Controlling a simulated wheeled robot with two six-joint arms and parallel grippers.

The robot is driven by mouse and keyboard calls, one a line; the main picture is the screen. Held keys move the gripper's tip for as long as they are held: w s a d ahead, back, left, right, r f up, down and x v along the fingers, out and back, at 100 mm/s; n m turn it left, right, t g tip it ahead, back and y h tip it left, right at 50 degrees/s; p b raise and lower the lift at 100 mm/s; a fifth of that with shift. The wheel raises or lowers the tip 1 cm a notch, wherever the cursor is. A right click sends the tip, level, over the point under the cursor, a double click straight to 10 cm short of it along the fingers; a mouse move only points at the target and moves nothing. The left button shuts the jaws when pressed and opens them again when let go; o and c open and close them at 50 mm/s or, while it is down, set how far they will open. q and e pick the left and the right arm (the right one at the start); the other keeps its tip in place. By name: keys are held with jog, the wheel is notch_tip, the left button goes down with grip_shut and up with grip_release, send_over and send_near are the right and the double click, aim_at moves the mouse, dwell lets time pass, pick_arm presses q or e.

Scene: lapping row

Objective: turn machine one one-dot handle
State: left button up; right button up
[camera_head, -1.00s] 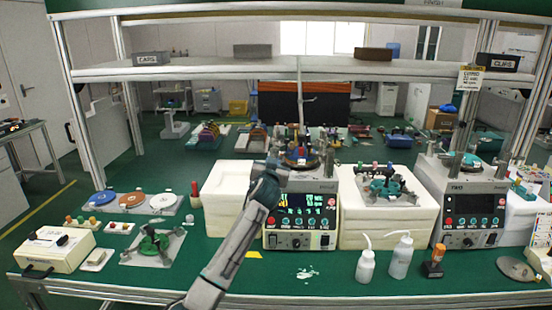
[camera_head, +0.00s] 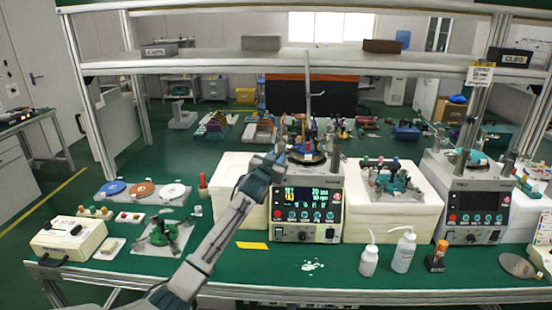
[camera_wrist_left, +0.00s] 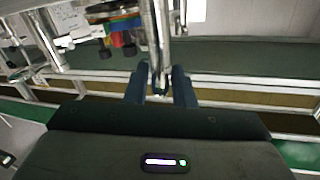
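A lapping machine with a lit display (camera_head: 308,197) stands at the middle of the bench, with a round plate (camera_head: 306,156) and upright parts on top. A second machine (camera_head: 465,205) with a dark display stands to the right. No dot marks on any handle can be made out. My left gripper (camera_head: 277,157) is at the upper left edge of the lit machine, close to its top parts. In the left wrist view its two dark fingers (camera_wrist_left: 160,88) stand apart with a shiny metal post (camera_wrist_left: 157,40) in line between them. Contact with it cannot be told. My right gripper is not in view.
White foam blocks (camera_head: 232,212) flank the lit machine, the right one bearing a fixture (camera_head: 388,178). Bottles (camera_head: 403,250) and an orange-topped item (camera_head: 437,255) stand at the front right. A metal post (camera_head: 308,85) rises behind. The bench front (camera_head: 300,280) is mostly clear.

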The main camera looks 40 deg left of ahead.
pick_arm(q)
jog(key=shift+o, duration=1.1)
jog(key=shift+s+d+f, duration=0.1)
jog(key=shift+s, duration=0.4)
jog(key=b+v, duration=0.3)
jog(key=v, duration=0.6)
jog(key=shift+s+b, duration=0.35)
jog(key=shift+d, duration=0.1)
